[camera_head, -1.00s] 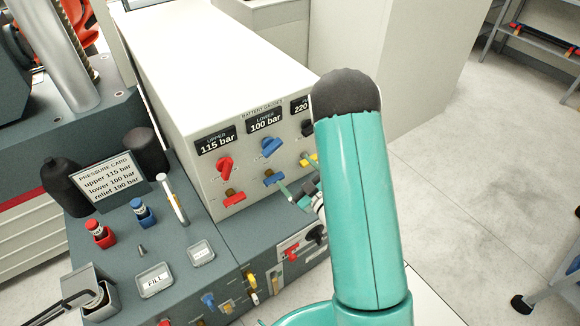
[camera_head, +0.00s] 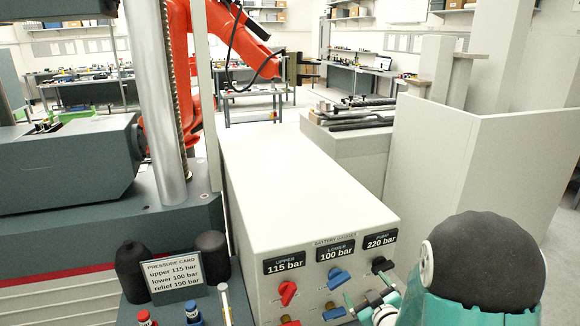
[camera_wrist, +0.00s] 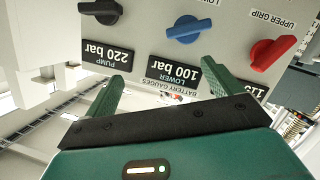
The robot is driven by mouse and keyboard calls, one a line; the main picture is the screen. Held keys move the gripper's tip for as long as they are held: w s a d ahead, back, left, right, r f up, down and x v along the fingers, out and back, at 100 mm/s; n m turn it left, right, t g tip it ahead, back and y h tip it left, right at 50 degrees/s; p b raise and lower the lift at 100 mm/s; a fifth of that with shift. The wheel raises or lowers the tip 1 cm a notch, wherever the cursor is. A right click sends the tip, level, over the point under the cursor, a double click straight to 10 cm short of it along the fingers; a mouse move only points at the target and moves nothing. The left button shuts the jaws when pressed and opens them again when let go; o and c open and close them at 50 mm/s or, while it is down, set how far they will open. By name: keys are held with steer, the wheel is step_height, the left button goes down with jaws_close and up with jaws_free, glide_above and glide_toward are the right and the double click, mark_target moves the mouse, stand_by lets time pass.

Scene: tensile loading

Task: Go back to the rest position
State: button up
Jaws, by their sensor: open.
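My gripper (camera_head: 362,304) is in front of the white battery gauges cabinet (camera_head: 285,170), at its lower right in the head view. In the wrist view, which shows the panel upside down, the two green fingers of my gripper (camera_wrist: 162,84) stand apart with nothing between them. Beyond them are the black knob (camera_wrist: 102,12), the blue knob (camera_wrist: 187,30) and the red knob (camera_wrist: 272,52), with displays reading 220 bar, 100 bar and 115 bar. The fingers look clear of the knobs. My teal arm with its dark cap fills the lower right of the head view.
A pressure card (camera_head: 173,276) stands left of the cabinet between two dark rounded posts. A grey machine with a metal column (camera_head: 156,100) is at the left. An orange robot arm (camera_head: 205,60) stands behind. Pale partitions (camera_head: 465,150) are at the right.

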steer(key=s+r+m+g+h, duration=0.35)
steer(key=s+r, duration=0.35)
steer(key=r, duration=0.5)
steer(key=s+a+r+m+g, duration=0.1)
steer(key=s+a+r+g, duration=0.1)
steer(key=s, duration=0.8)
steer(key=s+a+r+m+g+y, duration=0.1)
steer(key=s+a+r+m+g, duration=0.1)
steer(key=s, duration=0.8)
step_height(320, 180, up, 2)
steer(key=shift+a+r+g, duration=0.25)
steer(key=shift+a+g, duration=0.35)
steer(key=shift+g, duration=0.35)
steer(key=shift+m, duration=0.25)
